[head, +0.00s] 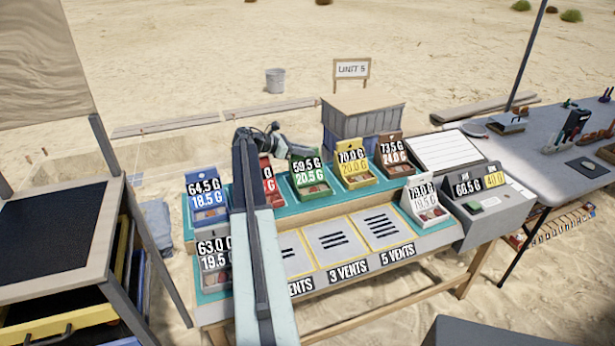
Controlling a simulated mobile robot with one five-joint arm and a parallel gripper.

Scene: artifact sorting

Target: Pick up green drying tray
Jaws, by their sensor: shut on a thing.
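The green drying tray (312,190) stands in the back row of the sorting table, between the red and yellow trays, labelled 59.5 G and 20.5 G. Small reddish pieces lie in it. My arm reaches up from the bottom of the picture, and my gripper (289,146) is at the back top edge of the green tray. It is shut on that tray; the labels hide part of the fingertips. The tray looks upright and at the teal shelf's level; I cannot tell whether it touches the shelf.
My arm partly covers the red tray (266,170). Blue (208,216), yellow (356,180) and brown (398,170) trays share the row. A grey tray (215,280), white tray (425,213) and scale (486,205) are nearer. Vent-marked plates (335,240) lie in front.

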